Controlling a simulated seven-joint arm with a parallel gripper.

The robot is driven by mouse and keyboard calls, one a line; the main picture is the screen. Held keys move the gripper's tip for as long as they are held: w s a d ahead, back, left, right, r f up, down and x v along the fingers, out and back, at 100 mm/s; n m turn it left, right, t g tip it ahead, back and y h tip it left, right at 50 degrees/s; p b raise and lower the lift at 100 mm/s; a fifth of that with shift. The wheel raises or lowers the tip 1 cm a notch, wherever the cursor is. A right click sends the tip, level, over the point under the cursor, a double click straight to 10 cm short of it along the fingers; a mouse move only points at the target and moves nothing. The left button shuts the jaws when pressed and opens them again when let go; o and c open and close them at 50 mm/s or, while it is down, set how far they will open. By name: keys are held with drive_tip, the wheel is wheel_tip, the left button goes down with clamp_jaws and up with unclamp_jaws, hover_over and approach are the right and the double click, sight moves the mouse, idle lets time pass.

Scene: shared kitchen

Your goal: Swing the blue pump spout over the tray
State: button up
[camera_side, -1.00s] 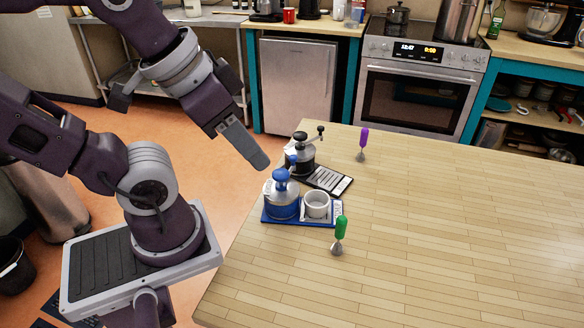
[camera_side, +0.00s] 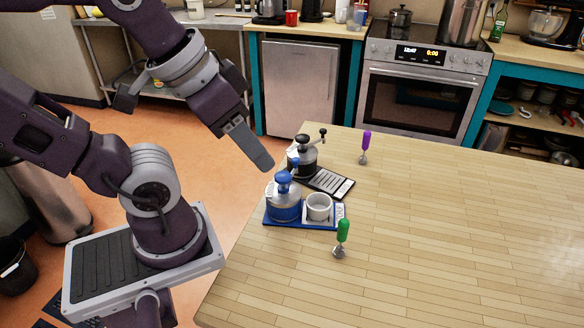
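The blue pump (camera_side: 285,205) is a grey-and-blue canister with a blue knobbed head. It stands at the left of a blue tray (camera_side: 300,228) near the table's left edge. Its short blue spout (camera_side: 294,163) appears to point up and away from the camera, not over the tray's right part. A white cup (camera_side: 319,207) stands on the tray, right of the pump. My gripper (camera_side: 263,162) hangs above and left of the pump, apart from it, with fingers angled down. The fingers overlap in this view, so the gap between them is hidden.
A black pump (camera_side: 304,160) with its black slotted tray (camera_side: 328,181) stands just behind the blue one. A purple-handled tool (camera_side: 366,146) stands farther back and a green-handled one (camera_side: 342,238) in front. The table's right side is clear.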

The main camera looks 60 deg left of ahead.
drive_tip(key=w+a+n+g, duration=0.2)
drive_tip(key=w+a+n, duration=0.1)
drive_tip(key=w+n, duration=0.35)
drive_tip(key=n+g, duration=0.4)
drive_tip(key=n, duration=0.9)
hover_over(295, 159)
wheel_tip(295, 159, down, 6)
drive_tip(key=shift+d+f, duration=0.1)
drive_tip(key=shift+f, duration=0.15)
wheel_tip(295, 159, down, 7)
drive_tip(key=shift+r, duration=0.15)
drive_tip(key=shift+f, duration=0.25)
clamp_jaws()
